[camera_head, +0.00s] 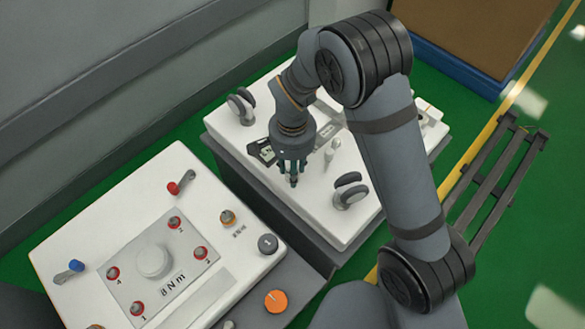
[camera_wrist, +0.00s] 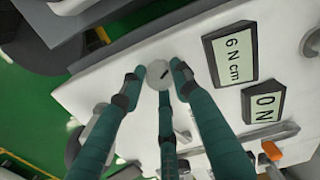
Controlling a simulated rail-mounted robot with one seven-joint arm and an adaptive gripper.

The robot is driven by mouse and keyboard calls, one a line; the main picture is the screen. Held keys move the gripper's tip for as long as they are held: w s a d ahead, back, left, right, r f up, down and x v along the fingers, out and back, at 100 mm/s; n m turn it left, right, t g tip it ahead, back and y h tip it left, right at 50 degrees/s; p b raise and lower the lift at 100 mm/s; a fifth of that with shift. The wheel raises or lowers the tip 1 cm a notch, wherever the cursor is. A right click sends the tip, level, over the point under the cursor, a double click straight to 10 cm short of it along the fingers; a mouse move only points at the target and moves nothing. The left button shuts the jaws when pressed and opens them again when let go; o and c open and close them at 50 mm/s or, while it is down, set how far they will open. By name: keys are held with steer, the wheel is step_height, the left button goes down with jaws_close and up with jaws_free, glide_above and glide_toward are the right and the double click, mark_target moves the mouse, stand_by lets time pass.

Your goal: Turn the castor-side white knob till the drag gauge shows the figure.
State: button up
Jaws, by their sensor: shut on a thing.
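A round pale knob (camera_wrist: 158,73) with a dark mark sits on the white top of the cart with castors. My gripper (camera_head: 293,180) reaches down onto this top, and its teal fingers (camera_wrist: 156,82) close around the knob in the wrist view. The head view hides the knob behind the fingers. One dark-framed display (camera_wrist: 231,55) reads "6 N cm". A smaller display (camera_wrist: 263,106) beside it seems to read "0 N". I cannot tell for sure which is the drag gauge. Grey twin-wheel castors (camera_head: 240,105) (camera_head: 350,190) stand on the top at left and right.
Small pale upright parts (camera_head: 331,150) stand right of my gripper. An orange part (camera_wrist: 272,150) shows beyond the displays. A dark rack (camera_head: 490,190) stands on the green floor.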

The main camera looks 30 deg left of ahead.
steer(key=c, duration=0.3)
steer(key=shift+n, duration=0.4)
steer(key=shift+c, duration=0.2)
steer(key=n, duration=0.3)
steer(key=shift+n, duration=0.4)
steer(key=n, duration=0.4)
steer(key=shift+n, duration=1.6)
steer(key=o, duration=1.2)
steer(key=shift+c, duration=0.2)
